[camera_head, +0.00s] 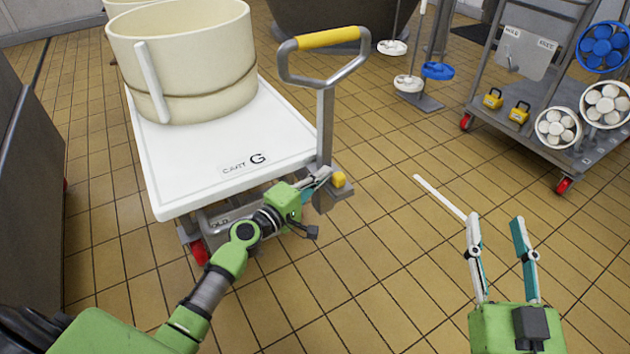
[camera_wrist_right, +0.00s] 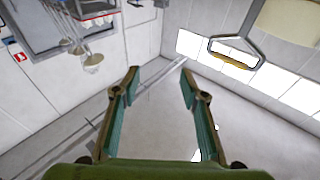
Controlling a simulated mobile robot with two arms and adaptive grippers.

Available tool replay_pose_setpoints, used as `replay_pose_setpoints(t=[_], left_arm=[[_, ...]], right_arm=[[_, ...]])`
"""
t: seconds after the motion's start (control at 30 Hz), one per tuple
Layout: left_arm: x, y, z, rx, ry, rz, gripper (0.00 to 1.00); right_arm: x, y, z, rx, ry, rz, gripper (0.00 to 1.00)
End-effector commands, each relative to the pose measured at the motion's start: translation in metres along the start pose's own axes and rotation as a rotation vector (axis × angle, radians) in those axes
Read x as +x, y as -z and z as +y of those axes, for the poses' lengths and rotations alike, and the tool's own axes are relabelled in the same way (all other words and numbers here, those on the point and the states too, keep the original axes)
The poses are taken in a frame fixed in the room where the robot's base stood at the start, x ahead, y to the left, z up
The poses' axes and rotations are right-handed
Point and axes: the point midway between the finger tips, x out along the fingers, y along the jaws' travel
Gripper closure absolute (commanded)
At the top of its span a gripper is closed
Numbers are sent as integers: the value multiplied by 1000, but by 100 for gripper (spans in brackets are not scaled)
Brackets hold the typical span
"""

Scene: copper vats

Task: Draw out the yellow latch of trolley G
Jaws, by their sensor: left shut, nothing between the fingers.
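Trolley G (camera_head: 190,180) is a white flatbed at the left centre, its front label reading G. Its yellow latch (camera_head: 339,180) is a small knob at the foot of the handle post. My left gripper (camera_head: 326,174) is shut and empty, its fingertips just left of the latch; I cannot tell whether they touch it. My right gripper (camera_head: 497,217) is open and empty above the floor at the lower right; its spread fingers also show in the right wrist view (camera_wrist_right: 160,84).
A large cream tub (camera_head: 190,65) stands on the trolley. The trolley's handle with a yellow grip (camera_head: 328,38) rises above the latch. A grey cart (camera_head: 590,150) with fans and yellow padlock-like boxes stands at the right. A white strip (camera_head: 440,196) lies on the open tiled floor.

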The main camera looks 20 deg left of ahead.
Motion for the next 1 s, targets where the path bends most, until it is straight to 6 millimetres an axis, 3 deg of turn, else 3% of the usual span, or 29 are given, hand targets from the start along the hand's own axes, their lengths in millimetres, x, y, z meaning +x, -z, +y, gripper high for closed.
replay_pose_setpoints(t=[0.3,0.43,0.57,1.0], left_arm=[[1,0,0,0,0,0,100],[-2,-11,0,-2,1,-2,100],[-8,-25,0,-1,1,-2,100],[-7,-30,-1,-2,1,-10,100]], right_arm=[[0,0,0,0,0,1,60],[0,-2,0,0,-1,-17,60],[-2,-17,2,-2,-4,-83,60],[-2,-18,2,-2,-4,-85,60]])
